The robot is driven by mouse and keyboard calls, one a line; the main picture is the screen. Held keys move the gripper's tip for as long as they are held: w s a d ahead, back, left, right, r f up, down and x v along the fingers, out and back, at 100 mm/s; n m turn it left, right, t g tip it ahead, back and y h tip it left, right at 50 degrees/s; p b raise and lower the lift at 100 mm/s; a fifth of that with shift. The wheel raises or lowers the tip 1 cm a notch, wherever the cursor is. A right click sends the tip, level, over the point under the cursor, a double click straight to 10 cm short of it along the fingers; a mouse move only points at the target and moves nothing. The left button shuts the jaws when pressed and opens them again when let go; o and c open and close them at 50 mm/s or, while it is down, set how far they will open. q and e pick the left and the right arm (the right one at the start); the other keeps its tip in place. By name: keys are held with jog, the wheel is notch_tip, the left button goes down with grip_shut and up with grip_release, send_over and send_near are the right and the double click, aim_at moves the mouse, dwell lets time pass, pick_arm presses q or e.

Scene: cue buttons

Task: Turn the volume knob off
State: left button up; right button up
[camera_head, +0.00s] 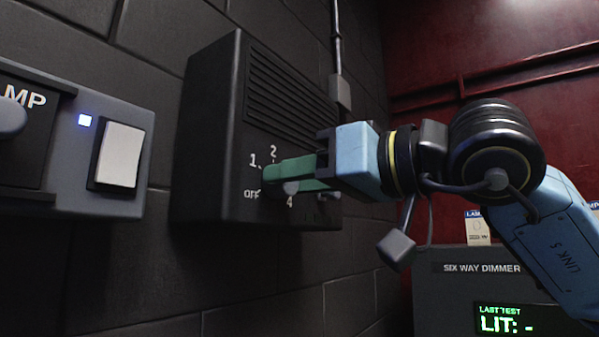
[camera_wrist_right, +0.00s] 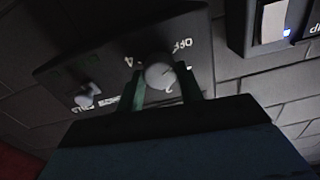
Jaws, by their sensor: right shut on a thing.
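The volume knob (camera_head: 290,187) is a small grey knob on the front of a black wall speaker box (camera_head: 211,130). Marks 1, 2, 4 and OFF stand around it. My right gripper (camera_head: 283,178) is shut on the knob, with its green fingers on either side of it. In the right wrist view the knob (camera_wrist_right: 159,74) sits between the two fingers. The fingers hide part of the dial in the head view, so I cannot tell which mark the knob points to. My left gripper is not in view.
A grey panel with a white rocker switch (camera_head: 118,154) and a lit blue lamp (camera_head: 85,120) is left of the speaker. A second small grey control (camera_wrist_right: 87,95) is on the speaker box. A six way dimmer unit (camera_head: 462,285) stands at lower right.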

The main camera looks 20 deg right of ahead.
jog(key=shift+n, duration=0.6)
jog(key=o, duration=1)
jog(key=b+v, duration=0.3)
jog(key=v, duration=1)
jog(key=shift+s+d, duration=0.1)
jog(key=shift+s, duration=0.1)
